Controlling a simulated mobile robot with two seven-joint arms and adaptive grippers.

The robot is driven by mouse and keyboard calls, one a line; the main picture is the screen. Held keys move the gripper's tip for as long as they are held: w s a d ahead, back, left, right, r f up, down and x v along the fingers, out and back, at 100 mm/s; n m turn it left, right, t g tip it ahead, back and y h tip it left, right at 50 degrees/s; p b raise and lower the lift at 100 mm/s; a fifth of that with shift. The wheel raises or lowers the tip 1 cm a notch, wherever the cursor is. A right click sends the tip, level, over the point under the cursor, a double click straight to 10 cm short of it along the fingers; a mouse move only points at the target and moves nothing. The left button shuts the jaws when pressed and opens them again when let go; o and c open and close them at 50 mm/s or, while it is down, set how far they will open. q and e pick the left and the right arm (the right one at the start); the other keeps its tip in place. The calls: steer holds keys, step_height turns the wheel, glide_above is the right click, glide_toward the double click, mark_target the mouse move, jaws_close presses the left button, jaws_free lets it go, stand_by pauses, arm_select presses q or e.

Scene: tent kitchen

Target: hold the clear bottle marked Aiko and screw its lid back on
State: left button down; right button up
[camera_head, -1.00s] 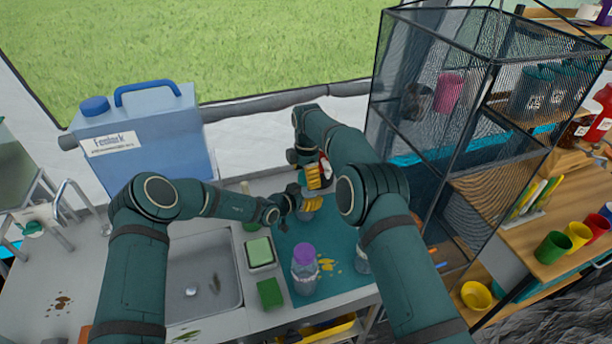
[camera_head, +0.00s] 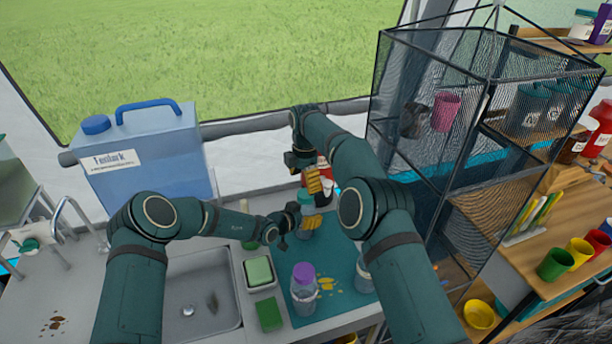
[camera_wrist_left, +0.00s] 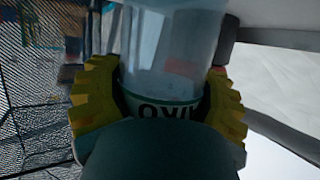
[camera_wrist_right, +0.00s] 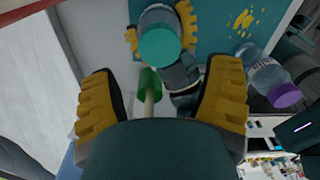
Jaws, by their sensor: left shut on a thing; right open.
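The clear bottle (camera_wrist_left: 175,45) stands in my left gripper (camera_head: 302,226). Its white label shows part of its dark lettering, upside down, in the left wrist view. The yellow left fingers close on both sides of it. A teal lid (camera_head: 305,197) sits on top of the bottle; its round top faces me in the right wrist view (camera_wrist_right: 160,44). I cannot tell how tightly it is seated. My right gripper (camera_head: 314,182) is open and empty, just above and behind the lid in the head view. In the right wrist view its fingers (camera_wrist_right: 163,100) are apart, with the lid beyond them.
A purple-lidded bottle (camera_head: 304,290) stands on the teal mat (camera_head: 345,258) beside yellow pieces. Another clear bottle (camera_head: 364,274) is partly behind my right arm. A sink (camera_head: 205,285), green sponges and a green brush (camera_wrist_right: 150,82) are left. A mesh shelf (camera_head: 440,150) stands right.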

mark_target(306, 194)
steer(key=shift+r+n, duration=0.6)
steer(key=shift+r, duration=0.05)
steer(key=shift+w+d+r+n, duration=0.1)
steer(key=shift+d+r+n, duration=0.25)
steer(key=shift+r, duration=0.3)
steer(key=shift+a+f, duration=0.15)
steer(key=shift+f, duration=3.85)
steer(key=c, duration=1.3)
steer(key=shift+m, duration=1.55)
